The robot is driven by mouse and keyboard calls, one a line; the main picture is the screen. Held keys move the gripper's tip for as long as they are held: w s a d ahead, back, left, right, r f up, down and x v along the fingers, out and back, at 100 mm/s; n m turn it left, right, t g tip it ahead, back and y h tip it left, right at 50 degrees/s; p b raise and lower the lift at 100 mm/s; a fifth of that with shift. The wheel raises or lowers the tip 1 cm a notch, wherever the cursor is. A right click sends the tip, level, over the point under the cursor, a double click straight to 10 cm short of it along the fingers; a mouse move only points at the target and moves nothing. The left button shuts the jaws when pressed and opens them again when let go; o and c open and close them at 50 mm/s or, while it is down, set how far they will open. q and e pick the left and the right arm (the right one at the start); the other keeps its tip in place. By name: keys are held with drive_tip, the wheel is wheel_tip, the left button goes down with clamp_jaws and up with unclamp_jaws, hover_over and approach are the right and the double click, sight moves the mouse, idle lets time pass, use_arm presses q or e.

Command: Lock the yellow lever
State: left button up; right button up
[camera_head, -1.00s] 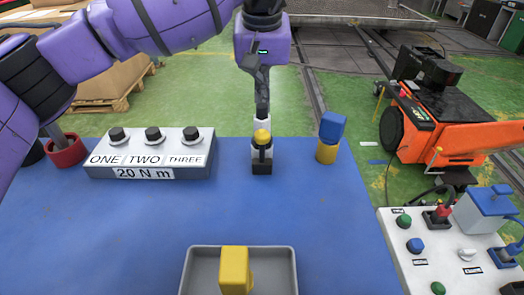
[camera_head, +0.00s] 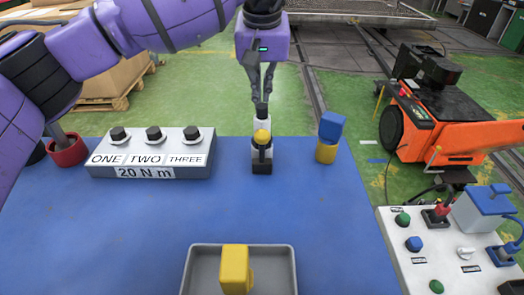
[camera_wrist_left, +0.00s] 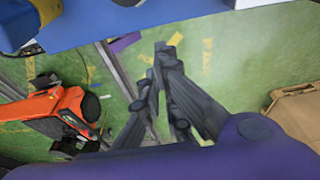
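A small upright device with a yellow round knob (camera_head: 262,137) on a black base stands at the back edge of the blue table. I take it to be the yellow lever, but its lock state is too small to tell. A white and black post rises just behind the knob. In the left wrist view the left gripper (camera_wrist_left: 158,65) is against green floor, and the lever is not visible. My right gripper is not in view.
A grey box with three knobs (camera_head: 150,160) stands left of the device, and a blue-and-yellow piece (camera_head: 328,138) stands right. A grey tray (camera_head: 190,270) holding a yellow block (camera_head: 234,268) lies in front. A switch panel (camera_head: 450,265) is at right. The blue table (camera_head: 110,230) is otherwise mostly clear.

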use_arm(q)
drive_tip(key=o, duration=0.7)
drive_tip(key=p+v, duration=0.6)
drive_tip(key=v, duration=0.1)
idle(0.7)
